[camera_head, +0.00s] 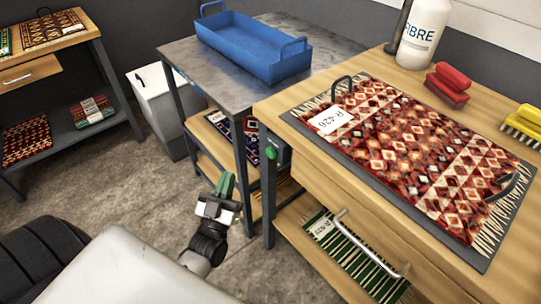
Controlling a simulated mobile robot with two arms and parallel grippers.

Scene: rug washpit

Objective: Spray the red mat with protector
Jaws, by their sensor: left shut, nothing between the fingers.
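The red mat (410,145), with diamond patterns, cream fringes and a white tag reading R-426, lies flat on a dark grey board (297,118) on the wooden workbench. A white bottle (425,35) marked FIBRE stands upright at the back of this bench, its top cut off by the frame. My left gripper (226,184) is shut and empty, in front of the grey metal table and left of the workbench, apart from the mat. My right gripper is not in view.
A blue tray (254,50) sits on the metal table (184,55). A red brush (448,85) and a yellow brush (524,124) lie right of the mat. A drawer handle (372,245) juts from the workbench. A white bin (160,108) stands behind open floor (140,188).

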